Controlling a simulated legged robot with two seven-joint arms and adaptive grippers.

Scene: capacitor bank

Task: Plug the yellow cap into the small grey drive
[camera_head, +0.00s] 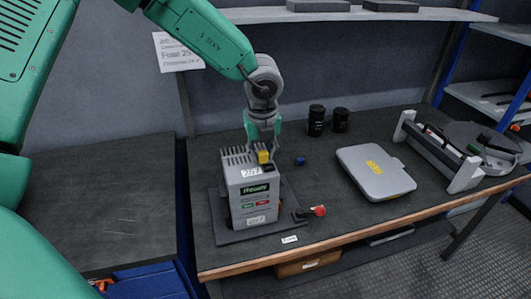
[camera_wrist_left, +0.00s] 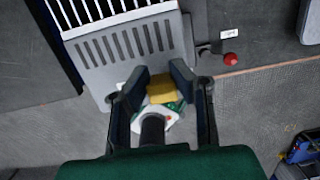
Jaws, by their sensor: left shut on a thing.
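The small grey drive (camera_head: 250,195) stands upright on a dark base plate on the workbench, with a "Ready" label and green and red marks on its front. Its slotted grey casing fills the upper left of the left wrist view (camera_wrist_left: 90,75). The yellow cap (camera_head: 263,157) is at the top right of the drive in the head view, under my left gripper (camera_head: 263,146). In the left wrist view the yellow cap (camera_wrist_left: 162,91) sits between the two dark fingers of my left gripper (camera_wrist_left: 160,82), which is shut on it. Whether the cap touches the drive is unclear. My right gripper is not in view.
A blue cap (camera_head: 299,161) and a red knob (camera_head: 319,210) lie right of the drive. Two black cylinders (camera_head: 317,121) (camera_head: 340,120) stand behind. A grey case (camera_head: 375,172) and a white-ended rack (camera_head: 435,150) occupy the right.

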